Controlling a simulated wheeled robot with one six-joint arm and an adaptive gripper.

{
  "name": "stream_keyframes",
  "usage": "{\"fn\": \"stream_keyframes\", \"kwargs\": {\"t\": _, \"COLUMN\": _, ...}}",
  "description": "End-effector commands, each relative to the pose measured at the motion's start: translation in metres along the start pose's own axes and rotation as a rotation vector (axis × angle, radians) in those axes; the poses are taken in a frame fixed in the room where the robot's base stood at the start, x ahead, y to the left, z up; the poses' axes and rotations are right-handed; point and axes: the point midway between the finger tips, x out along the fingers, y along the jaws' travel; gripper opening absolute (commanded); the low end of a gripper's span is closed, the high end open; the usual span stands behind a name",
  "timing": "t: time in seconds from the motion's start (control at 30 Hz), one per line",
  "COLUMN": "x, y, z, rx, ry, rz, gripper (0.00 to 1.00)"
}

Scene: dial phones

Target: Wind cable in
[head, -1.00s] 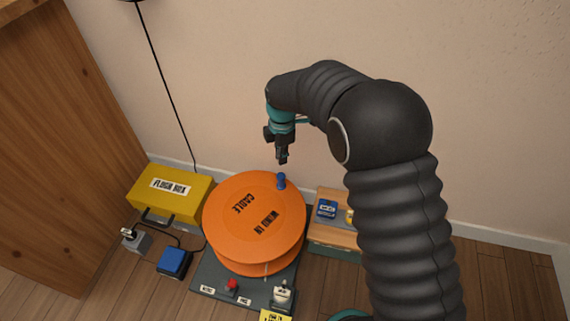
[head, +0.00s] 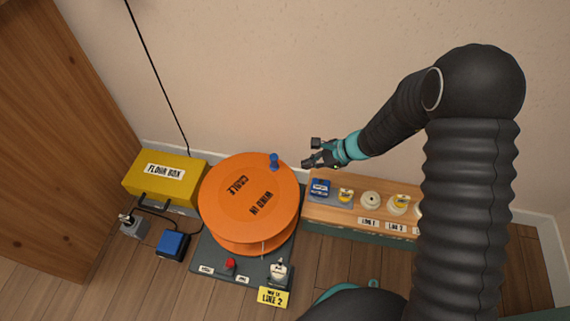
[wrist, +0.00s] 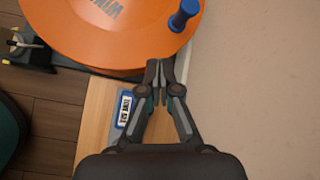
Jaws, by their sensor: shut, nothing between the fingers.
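The orange cable reel (head: 247,212) lies flat on a dark base (head: 214,271) on the floor, its top lettered "CABLE" and "WIND IN". A blue handle knob (head: 273,161) stands up near the reel's far right rim; the wrist view shows the knob (wrist: 183,16) at the top. My gripper (head: 306,163) is shut and empty, to the right of the knob and apart from it. In the wrist view its fingertips (wrist: 160,66) point towards the reel rim (wrist: 100,45); whether they touch it I cannot tell. A thin pale line hangs at the reel's front side.
A yellow floor box (head: 166,172) and blue box (head: 172,245) are left.

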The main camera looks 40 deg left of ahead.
Motion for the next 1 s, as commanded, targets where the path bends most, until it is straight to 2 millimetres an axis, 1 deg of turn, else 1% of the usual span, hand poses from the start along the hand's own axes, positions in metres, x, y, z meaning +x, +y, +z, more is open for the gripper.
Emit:
{"fn": "stream_keyframes", "kwargs": {"t": 0.03, "x": -0.005, "y": 0.001, "z": -0.007, "rx": 0.127, "ry": 0.001, "rz": -0.029, "gripper": 0.0}}
{"fn": "stream_keyframes", "kwargs": {"t": 0.13, "x": -0.011, "y": 0.003, "z": -0.018, "rx": 0.331, "ry": -0.001, "rz": -0.076, "gripper": 0.0}}
{"fn": "stream_keyframes", "kwargs": {"t": 0.23, "x": -0.014, "y": 0.003, "z": -0.024, "rx": 0.443, "ry": -0.005, "rz": -0.102, "gripper": 0.0}}
{"fn": "stream_keyframes", "kwargs": {"t": 0.37, "x": -0.009, "y": 0.003, "z": -0.026, "rx": 0.485, "ry": -0.007, "rz": -0.11, "gripper": 0.0}}
{"fn": "stream_keyframes", "kwargs": {"t": 0.47, "x": 0.003, "y": 0.003, "z": -0.026, "rx": 0.483, "ry": -0.007, "rz": -0.107, "gripper": 0.0}}
{"fn": "stream_keyframes", "kwargs": {"t": 0.57, "x": 0.019, "y": 0.001, "z": -0.027, "rx": 0.48, "ry": -0.007, "rz": -0.107, "gripper": 0.0}}
{"fn": "stream_keyframes", "kwargs": {"t": 0.93, "x": 0.087, "y": -0.006, "z": -0.027, "rx": 0.477, "ry": -0.007, "rz": -0.107, "gripper": 0.0}}
{"fn": "stream_keyframes", "kwargs": {"t": 1.0, "x": 0.093, "y": -0.012, "z": -0.019, "rx": 0.475, "ry": -0.007, "rz": -0.108, "gripper": 0.0}}
